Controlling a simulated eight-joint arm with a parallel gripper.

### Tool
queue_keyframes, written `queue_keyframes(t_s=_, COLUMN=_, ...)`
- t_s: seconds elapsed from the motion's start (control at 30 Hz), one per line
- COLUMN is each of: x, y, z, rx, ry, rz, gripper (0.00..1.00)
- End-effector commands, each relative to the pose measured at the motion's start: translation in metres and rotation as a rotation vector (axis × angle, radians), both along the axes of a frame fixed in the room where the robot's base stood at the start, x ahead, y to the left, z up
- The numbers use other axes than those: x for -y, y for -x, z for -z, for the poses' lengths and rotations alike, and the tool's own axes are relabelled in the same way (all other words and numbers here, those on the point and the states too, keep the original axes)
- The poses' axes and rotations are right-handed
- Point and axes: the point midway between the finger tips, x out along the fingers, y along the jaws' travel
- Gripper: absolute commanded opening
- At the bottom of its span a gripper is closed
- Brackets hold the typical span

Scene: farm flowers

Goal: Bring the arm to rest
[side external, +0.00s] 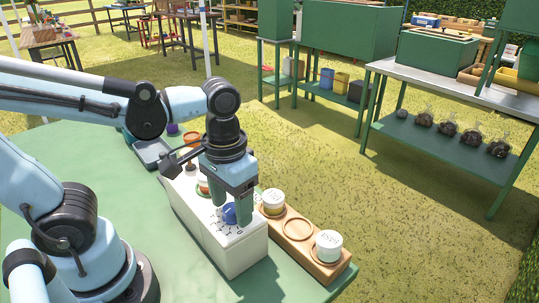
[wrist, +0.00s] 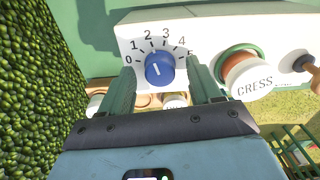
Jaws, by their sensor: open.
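My gripper (side external: 232,208) is open, its green fingers pointing down at the white box (side external: 242,252) on the green table. A blue dial knob (side external: 229,214) is at the fingers. In the wrist view the fingers of my gripper (wrist: 163,92) stand apart on either side below the knob (wrist: 160,68). Whether they touch it, I cannot tell. The knob sits on a white panel with numbers from 0 upward. Its white mark points up, near 2.
A wooden tray (side external: 298,243) right of the box holds two white-lidded jars (side external: 328,246) with an empty round recess between them. A jar labelled CRESS (wrist: 254,80) sits beside the dial. A grey tray (side external: 153,153) lies behind. The table's left part is clear.

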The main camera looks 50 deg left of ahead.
Motion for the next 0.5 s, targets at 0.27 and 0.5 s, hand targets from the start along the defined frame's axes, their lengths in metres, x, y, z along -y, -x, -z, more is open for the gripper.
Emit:
queue_keyframes(t_s=0.27, x=0.0, y=0.0, z=-0.0001, rx=0.0, ry=0.0, rz=-0.247, gripper=0.63)
queue_keyframes(t_s=0.5, x=0.0, y=0.0, z=-0.0002, rx=0.0, ry=0.0, rz=-0.459, gripper=0.63)
